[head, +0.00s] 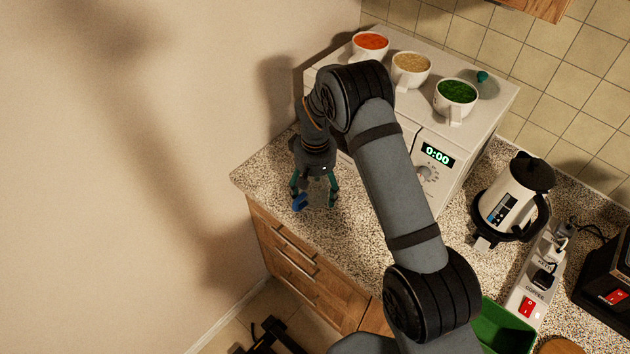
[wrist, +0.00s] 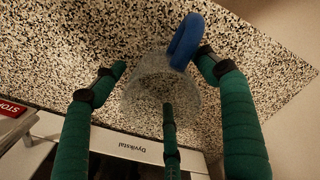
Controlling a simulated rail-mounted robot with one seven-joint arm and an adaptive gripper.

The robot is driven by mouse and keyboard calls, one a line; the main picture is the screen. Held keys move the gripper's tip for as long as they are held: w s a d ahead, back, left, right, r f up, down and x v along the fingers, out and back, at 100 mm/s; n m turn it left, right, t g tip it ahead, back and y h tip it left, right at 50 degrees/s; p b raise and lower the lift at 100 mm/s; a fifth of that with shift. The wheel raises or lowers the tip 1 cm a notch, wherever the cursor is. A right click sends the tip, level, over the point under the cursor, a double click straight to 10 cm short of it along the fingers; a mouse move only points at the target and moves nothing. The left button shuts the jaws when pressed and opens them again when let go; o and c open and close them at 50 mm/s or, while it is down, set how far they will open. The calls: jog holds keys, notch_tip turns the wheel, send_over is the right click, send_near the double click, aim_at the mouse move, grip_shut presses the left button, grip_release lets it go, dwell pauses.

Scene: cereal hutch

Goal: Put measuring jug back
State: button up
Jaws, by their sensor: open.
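The measuring jug (wrist: 150,98) is clear, with a blue handle (wrist: 185,42), and appears to stand on the speckled counter. In the head view only its blue handle (head: 299,202) shows clearly, near the counter's front left part. My gripper (head: 314,193) points down at the jug, its green fingers spread. In the wrist view my gripper (wrist: 163,72) has fingers on both sides of the jug and one in front of it. The right fingertip is close to the handle. I cannot tell whether any finger touches the jug.
A white microwave (head: 462,146) stands just behind my gripper, with orange (head: 370,41), beige (head: 411,63) and green-filled (head: 457,91) mugs on top. A kettle (head: 512,195), power strip (head: 536,280) and green bin (head: 505,330) are to the right. The wall is close on the left.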

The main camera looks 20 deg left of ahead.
jog(key=shift+w+r+b, duration=0.1)
jog(key=shift+r+b, duration=0.25)
jog(key=shift+r, duration=0.2)
notch_tip(320, 180, up, 11)
jog(key=b, duration=0.2)
jog(key=shift+r, duration=0.1)
